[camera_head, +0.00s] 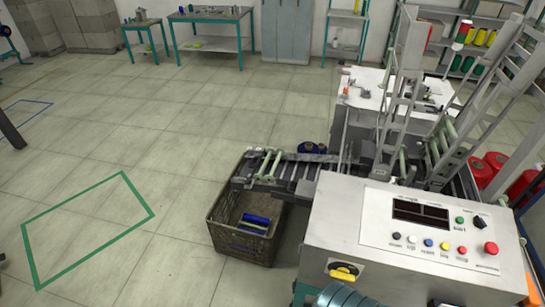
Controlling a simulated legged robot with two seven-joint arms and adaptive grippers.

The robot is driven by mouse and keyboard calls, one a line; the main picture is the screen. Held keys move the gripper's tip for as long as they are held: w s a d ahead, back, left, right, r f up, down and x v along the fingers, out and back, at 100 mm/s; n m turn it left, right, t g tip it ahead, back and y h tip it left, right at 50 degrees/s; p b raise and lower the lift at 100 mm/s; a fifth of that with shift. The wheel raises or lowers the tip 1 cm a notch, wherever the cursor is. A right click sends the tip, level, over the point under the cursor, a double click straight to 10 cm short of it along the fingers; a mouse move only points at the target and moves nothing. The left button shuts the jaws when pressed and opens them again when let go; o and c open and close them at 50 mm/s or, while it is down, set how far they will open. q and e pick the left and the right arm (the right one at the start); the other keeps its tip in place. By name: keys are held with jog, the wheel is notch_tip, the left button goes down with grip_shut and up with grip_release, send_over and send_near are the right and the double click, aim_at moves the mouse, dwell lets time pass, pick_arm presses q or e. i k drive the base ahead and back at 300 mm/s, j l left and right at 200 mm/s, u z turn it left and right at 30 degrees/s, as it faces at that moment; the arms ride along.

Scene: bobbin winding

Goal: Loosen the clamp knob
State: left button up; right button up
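No part that I can clearly identify as the clamp knob shows. The winding machine stands at the right, with a light control box (375,228) in front and upright metal frames (399,95) behind it. A black rotary knob (479,222) sits at the panel's upper right, and a yellow handle-like part (343,271) is on the box's near side. I cannot tell if either belongs to a clamp. Neither of my grippers is in view.
A brown crate (222,234) with blue bobbins (255,219) stands under the roller conveyor (290,168). A green floor outline (137,193) lies at the left on open tiles. Workbenches (212,17) and a grey cabinet (287,30) stand at the back. Red spools (524,187) are at the right.

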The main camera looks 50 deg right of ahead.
aim_at(248, 181)
jog(key=i+z, duration=0.35)
jog(key=i, duration=1.35)
jog(key=i+z, duration=0.35)
jog(key=i+j+z, duration=0.1)
jog(key=i+z, duration=0.25)
jog(key=z, duration=0.4)
jog(key=j+z, duration=0.1)
jog(key=z, duration=0.3)
jog(key=j+z, duration=0.1)
jog(key=z, duration=0.3)
jog(key=i+z, duration=0.1)
jog(key=z, duration=0.3)
jog(key=j+z, duration=0.15)
jog(key=z, duration=0.25)
